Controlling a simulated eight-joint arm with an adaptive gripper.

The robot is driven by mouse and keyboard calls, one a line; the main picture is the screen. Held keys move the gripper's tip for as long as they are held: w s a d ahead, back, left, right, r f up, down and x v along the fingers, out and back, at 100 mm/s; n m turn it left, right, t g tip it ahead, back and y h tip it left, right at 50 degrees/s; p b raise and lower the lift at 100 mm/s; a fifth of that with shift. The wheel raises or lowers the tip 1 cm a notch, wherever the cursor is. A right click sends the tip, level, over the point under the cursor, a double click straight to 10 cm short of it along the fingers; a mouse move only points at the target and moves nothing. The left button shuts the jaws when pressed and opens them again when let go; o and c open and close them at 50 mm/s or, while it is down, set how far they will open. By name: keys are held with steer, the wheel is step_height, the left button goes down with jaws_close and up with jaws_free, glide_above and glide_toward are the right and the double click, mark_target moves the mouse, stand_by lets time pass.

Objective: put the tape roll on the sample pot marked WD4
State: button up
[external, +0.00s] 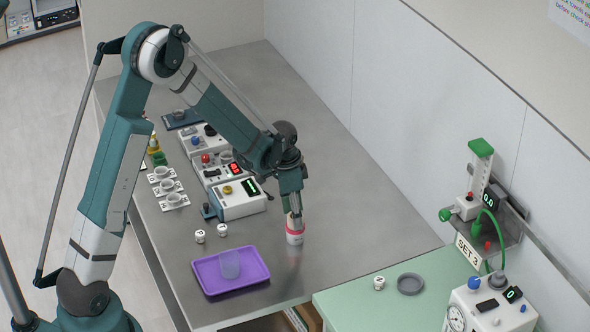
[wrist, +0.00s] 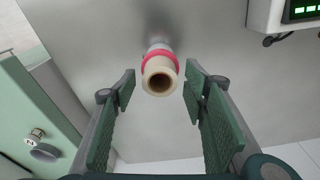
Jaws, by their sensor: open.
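A cream tape roll (wrist: 160,76) with a dark round hole faces the camera in the wrist view. Right behind it is a pink band on a pale sample pot, which stands on the grey bench in the external view (external: 295,238). The roll appears to sit on the pot's top, though contact is hard to confirm from this angle. No marking on the pot is readable. My gripper (wrist: 160,88) is open, its green pads either side of the roll with visible gaps. In the external view my gripper (external: 294,212) is directly above the pot and hides the roll's top.
A purple tray (external: 207,279) with a clear cup (external: 229,264) lies at front left. Small white marked pieces (external: 200,236) stand behind it. Instruments (external: 238,199) line the left side. A grey dish (external: 410,284) is on the green surface at right. The bench behind the pot is clear.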

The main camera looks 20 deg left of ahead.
mark_target(289, 217)
step_height(289, 217, up, 11)
steer(key=a, duration=0.1)
steer(key=shift+s, duration=0.35)
stand_by(0.5)
steer(key=shift+a, duration=0.1)
steer(key=s+a+r+n+t, duration=0.3)
steer(key=s+a+r+n, duration=0.2)
steer(key=s+a+r, duration=0.85)
steer(key=s+a+r+n+t, duration=0.1)
steer(key=s+a+r+n, duration=0.1)
steer(key=s+a, duration=0.4)
steer(key=s+a+r+n+t+y, duration=0.1)
steer(key=s+a+r+n+t, duration=0.1)
steer(key=s+a, duration=0.5)
steer(key=shift+s+r+n, duration=0.8)
steer(key=shift+s+n, duration=0.5)
steer(key=shift+s, duration=0.4)
